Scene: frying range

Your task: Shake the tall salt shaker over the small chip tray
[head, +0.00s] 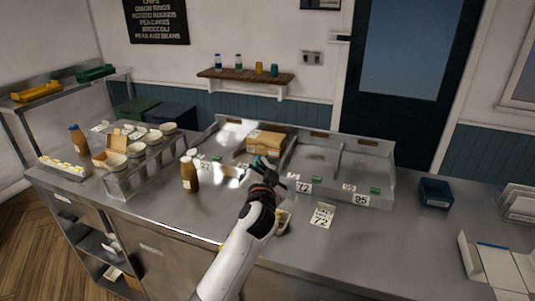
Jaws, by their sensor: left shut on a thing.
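My left gripper (276,176) reaches in from the bottom over the steel counter, in front of the divided steel bins. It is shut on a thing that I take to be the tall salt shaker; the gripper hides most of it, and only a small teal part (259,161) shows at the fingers. Its tilt is hard to tell. A small pale tray (284,220), which looks like the chip tray, is on the counter just right of my wrist, partly hidden by my arm. The gripper appears above and beyond it. My right gripper is out of view.
Brown bottles (190,174) stand left of my arm, beside a clear-sided rack (138,180) with several cups. A dark blue box (436,192) and white trays (490,266) are farther right. The front counter between is clear.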

